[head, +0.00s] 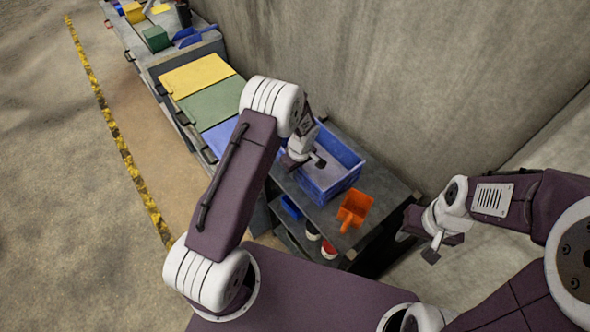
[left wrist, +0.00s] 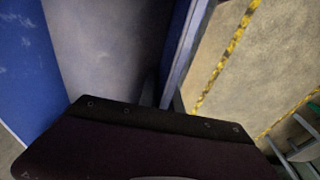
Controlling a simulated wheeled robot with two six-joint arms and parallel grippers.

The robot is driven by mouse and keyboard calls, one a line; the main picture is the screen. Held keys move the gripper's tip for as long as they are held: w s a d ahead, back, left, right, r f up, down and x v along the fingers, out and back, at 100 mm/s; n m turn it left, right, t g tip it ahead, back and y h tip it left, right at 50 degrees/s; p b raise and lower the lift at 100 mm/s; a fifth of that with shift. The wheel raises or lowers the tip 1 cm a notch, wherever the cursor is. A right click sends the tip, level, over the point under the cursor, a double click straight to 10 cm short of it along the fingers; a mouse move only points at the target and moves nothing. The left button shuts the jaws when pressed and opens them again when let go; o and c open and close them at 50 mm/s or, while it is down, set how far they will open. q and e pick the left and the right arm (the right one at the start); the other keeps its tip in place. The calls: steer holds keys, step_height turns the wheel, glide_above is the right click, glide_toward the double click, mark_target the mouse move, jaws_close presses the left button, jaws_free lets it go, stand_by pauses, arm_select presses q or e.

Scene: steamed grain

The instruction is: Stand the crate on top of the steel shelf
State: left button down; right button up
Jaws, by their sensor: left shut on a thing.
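The blue crate (head: 345,180) is an open box at the top of the dark steel shelf (head: 386,200), by the concrete wall. It looks upright. I cannot tell whether its base rests on the shelf top or is slightly above it. My left gripper (head: 312,160) is at the crate's near left wall and is shut on it; the fingertips are partly hidden. In the left wrist view the crate's blue wall (left wrist: 186,55) and greyish inside show beyond the gripper body. My right gripper (head: 433,252) hangs empty to the right of the shelf, its opening unclear.
An orange scoop (head: 355,208) lies on the shelf top in front of the crate. A small blue item (head: 290,207) and round jars (head: 328,248) sit on the lower level. Bins with yellow, green and blue lids (head: 210,105) stand left. The wall (head: 400,80) is close behind.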

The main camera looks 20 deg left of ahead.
arm_select(q)
steer(key=shift+s+a+f+b, duration=0.1)
steer(key=shift+f+b, duration=0.05)
steer(key=shift+b, duration=0.15)
steer(key=c, duration=1.5)
jaws_free()
steer(key=shift+c, duration=0.2)
